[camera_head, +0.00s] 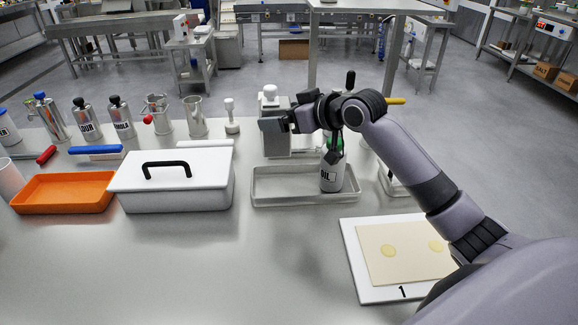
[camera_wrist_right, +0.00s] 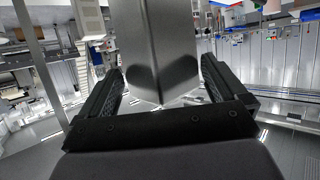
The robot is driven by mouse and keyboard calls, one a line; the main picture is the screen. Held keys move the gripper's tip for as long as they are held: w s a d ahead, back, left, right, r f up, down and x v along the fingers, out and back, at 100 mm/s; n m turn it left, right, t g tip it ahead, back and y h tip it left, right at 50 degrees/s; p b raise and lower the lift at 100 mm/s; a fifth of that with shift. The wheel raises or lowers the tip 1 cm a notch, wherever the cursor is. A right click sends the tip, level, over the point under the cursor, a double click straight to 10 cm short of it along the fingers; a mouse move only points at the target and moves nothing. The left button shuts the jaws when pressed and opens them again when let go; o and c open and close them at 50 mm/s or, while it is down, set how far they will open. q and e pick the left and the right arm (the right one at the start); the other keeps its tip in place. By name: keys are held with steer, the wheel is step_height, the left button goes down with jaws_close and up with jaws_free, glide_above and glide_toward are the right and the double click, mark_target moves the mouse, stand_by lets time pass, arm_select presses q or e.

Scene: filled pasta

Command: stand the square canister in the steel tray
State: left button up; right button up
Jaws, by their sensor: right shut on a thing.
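The grey square canister (camera_head: 278,148) with a white cap is at the back left of the steel tray (camera_head: 262,190), and part of it is hidden by my gripper. In the head view its base is near the tray's far edge; I cannot tell whether it touches anything. My right gripper (camera_head: 282,123) is shut on the canister from the right side. In the right wrist view the canister (camera_wrist_right: 155,50) fills the space between the fingers (camera_wrist_right: 160,92). My left gripper is not in view.
An oil bottle (camera_head: 332,178) with a green top stands at the tray's right end, under my right wrist. A white lidded box (camera_head: 175,195) is just left of the tray. An orange tray (camera_head: 65,193) lies further left. A white board (camera_head: 355,265) with a dough sheet is front right.

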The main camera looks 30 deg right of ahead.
step_height(320, 180, down, 12)
steer(key=shift+b, duration=0.35)
steer(key=shift+f, duration=0.15)
steer(key=o, duration=0.8)
steer(key=shift+f, duration=0.2)
steer(key=shift+o, duration=0.2)
steer(key=shift+r, duration=0.15)
steer(key=v, duration=1.2)
steer(key=shift+s+a, duration=0.1)
